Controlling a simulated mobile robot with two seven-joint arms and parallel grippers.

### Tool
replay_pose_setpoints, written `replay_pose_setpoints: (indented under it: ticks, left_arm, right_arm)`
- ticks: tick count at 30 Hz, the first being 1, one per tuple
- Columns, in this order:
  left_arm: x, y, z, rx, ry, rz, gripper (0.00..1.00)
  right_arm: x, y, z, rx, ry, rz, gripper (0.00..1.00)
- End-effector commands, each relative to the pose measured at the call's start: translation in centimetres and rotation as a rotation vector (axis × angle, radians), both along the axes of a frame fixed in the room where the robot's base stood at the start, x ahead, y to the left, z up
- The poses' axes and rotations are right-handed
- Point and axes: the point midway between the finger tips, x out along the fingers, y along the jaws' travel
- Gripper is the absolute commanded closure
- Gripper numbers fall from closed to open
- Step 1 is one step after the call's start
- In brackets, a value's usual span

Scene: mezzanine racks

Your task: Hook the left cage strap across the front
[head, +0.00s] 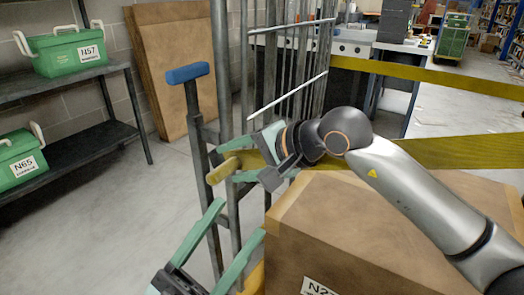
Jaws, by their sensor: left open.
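The yellow cage strap (470,151) runs in from the right, passes behind my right arm and ends in a thick yellow end piece (222,171) by the cage's front left upright. My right gripper (240,163) is shut on the strap just behind that end piece, which sticks out past the fingers. The cage (280,60) has grey metal bars, and a post with a blue top (188,73) stands at its left. My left gripper (228,230) is open and empty, low in front of the cage, below the strap's end. No hook can be made out.
A large cardboard box (345,225) sits at the front right, under my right arm. A second yellow strap (430,76) stretches higher up at the back. Left, a dark shelf rack (75,78) holds green crates (70,52). Floor between rack and cage is clear.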

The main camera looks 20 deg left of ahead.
Motion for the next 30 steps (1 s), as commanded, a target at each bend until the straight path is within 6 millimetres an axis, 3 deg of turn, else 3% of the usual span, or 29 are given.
replay_pose_setpoints:
  ticks: [6, 12, 30]
  left_arm:
    - [0.0, 0.2, 0.9, 0.008, -0.009, 0.011, 0.42]
    - [0.0, 0.2, 1.3, 0.01, -0.011, 0.017, 0.42]
    - [0.0, 0.2, 1.3, 0.007, -0.012, 0.02, 0.42]
  right_arm:
    - [-1.1, -4.2, 2.8, -0.001, -0.003, -0.003, 0.37]
    - [-1.9, -6.6, 4.3, 0.0, 0.0, -0.002, 0.37]
    - [-2.2, -7.4, 4.8, -0.001, 0.002, 0.0, 0.37]
